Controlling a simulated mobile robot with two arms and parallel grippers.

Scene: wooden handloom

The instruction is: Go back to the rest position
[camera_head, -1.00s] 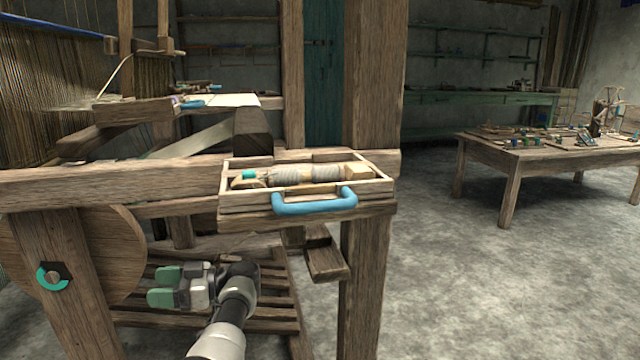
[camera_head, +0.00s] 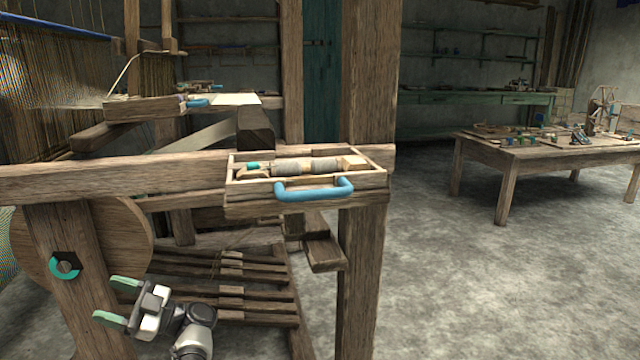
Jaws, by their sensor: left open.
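My left gripper (camera_head: 118,300) is low at the lower left of the head view, in front of the loom's lower slats. Its two green-tipped fingers are apart with nothing between them. The wooden handloom (camera_head: 120,178) fills the left half of the view. A wooden tray (camera_head: 305,203) with a blue handle (camera_head: 313,190) sits on the loom's front corner, well above and to the right of my left gripper. A grey-wound shuttle or bobbin (camera_head: 305,166) lies in the tray. My right gripper is not in view.
A wooden table (camera_head: 540,158) with small items stands at the right. The grey floor (camera_head: 480,290) between is clear.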

